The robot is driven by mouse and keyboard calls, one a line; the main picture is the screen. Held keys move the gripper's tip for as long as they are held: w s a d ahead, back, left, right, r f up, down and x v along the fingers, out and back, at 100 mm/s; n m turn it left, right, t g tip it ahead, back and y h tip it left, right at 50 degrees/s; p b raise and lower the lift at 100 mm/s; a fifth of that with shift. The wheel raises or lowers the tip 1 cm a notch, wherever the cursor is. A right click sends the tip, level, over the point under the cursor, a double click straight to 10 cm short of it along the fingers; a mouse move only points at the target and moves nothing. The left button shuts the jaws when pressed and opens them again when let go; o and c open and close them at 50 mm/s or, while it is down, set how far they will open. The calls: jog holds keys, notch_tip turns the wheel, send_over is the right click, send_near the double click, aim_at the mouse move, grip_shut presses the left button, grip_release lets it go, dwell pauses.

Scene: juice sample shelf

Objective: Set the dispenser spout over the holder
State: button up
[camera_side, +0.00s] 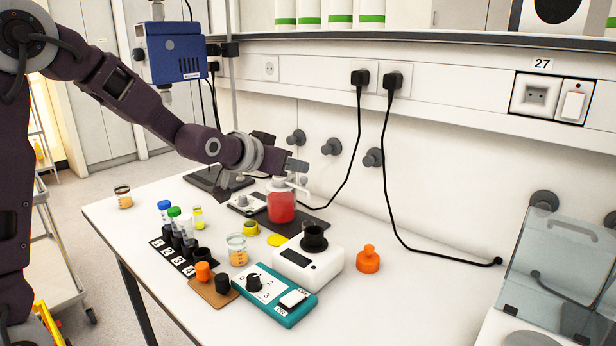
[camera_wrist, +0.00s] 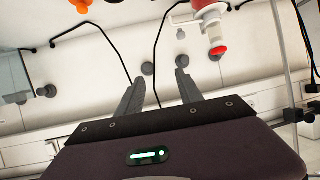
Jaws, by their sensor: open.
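The dispenser is a bottle of red liquid (camera_side: 281,208) with a white pump head, standing on a dark mat at the back of the table. A thin pale spout (camera_side: 302,183) shows at its head, partly hidden by my gripper. In the wrist view, which is upside down, the dispenser's white head (camera_wrist: 211,22) is at upper right. My gripper (camera_side: 297,166) is at the height of the dispenser's head, close to it. Its fingers (camera_wrist: 158,88) are apart, with nothing between them. A black round holder (camera_side: 314,240) sits on a white device in front of the dispenser.
An orange bottle (camera_side: 368,260) stands right of the white device (camera_side: 300,269). A teal control box (camera_side: 274,297), a beaker (camera_side: 237,250) and a rack of tubes (camera_side: 172,255) are in front. Cables hang along the wall.

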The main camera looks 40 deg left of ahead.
aim_at(305, 177)
jog(key=w+a+f+t, duration=0.1)
jog(key=w+a+f, duration=0.1)
jog(key=w+f, duration=0.1)
jog(key=w+a+f+t+y, duration=0.1)
jog(key=w+a+f+t, duration=0.1)
jog(key=w+a+f, duration=0.1)
jog(key=w+a+f+n+t+y, duration=0.1)
jog(key=w+a+f+t, duration=0.1)
jog(key=w+f, duration=0.3)
jog(key=shift+a, duration=0.4)
jog(key=x, duration=0.7)
jog(key=shift+c, duration=0.2)
grip_shut()
